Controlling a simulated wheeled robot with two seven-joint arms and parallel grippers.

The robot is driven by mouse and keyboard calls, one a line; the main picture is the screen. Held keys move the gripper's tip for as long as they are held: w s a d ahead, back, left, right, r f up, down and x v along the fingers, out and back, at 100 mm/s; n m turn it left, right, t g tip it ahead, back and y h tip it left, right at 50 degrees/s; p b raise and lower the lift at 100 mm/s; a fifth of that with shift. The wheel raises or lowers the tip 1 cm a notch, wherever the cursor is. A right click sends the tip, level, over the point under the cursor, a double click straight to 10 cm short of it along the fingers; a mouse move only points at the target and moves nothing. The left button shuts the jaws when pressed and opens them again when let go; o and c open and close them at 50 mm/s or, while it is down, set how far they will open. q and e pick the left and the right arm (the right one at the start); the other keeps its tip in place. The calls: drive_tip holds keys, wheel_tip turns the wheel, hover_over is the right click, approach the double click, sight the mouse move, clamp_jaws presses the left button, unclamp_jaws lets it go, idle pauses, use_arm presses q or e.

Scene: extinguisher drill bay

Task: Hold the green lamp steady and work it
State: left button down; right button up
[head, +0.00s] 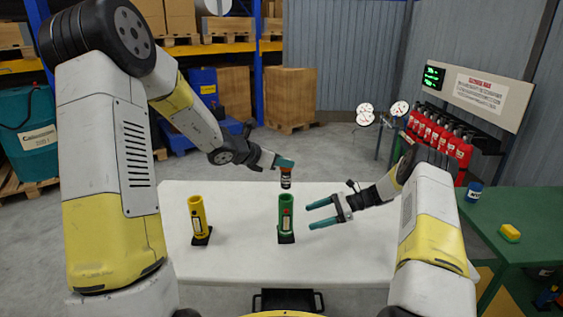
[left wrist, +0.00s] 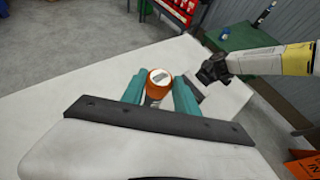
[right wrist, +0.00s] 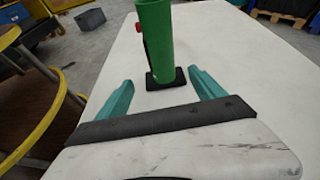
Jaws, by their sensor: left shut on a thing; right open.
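The green lamp (head: 286,213), an upright green tube, stands on a black base on the white table (head: 240,263). The right wrist view shows the lamp (right wrist: 155,42) with a red knob on its side. My left gripper (head: 286,166) is shut on an orange and dark cylindrical piece (head: 286,182), held just above the lamp's top; I cannot tell if they touch. Its pale top shows in the left wrist view (left wrist: 159,77). My right gripper (head: 310,216) is open and empty, its fingers pointing at the lamp from the right, not around it.
A yellow tube lamp (head: 197,217) on a black base stands at the table's left. A green side table (head: 520,250) at the right holds a blue can (head: 474,191) and a yellow block (head: 510,232). The white table between the two lamps is clear.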

sight(281, 169)
wheel_tip(281, 169, down, 3)
drive_tip(key=shift+w+r+m+y, duration=0.1)
drive_tip(key=shift+m+y, duration=0.2)
drive_tip(key=shift+m, duration=0.2)
drive_tip(key=shift+a+f, duration=0.2)
drive_tip(key=shift+f, duration=0.15)
drive_tip(key=shift+x, duration=4.75)
drive_tip(key=shift+w, duration=0.15)
drive_tip(key=shift+c, duration=0.2)
drive_tip(key=c, duration=1.1)
use_arm(q)
drive_tip(key=shift+f, duration=1.55)
use_arm(e)
drive_tip(key=shift+f, duration=0.1)
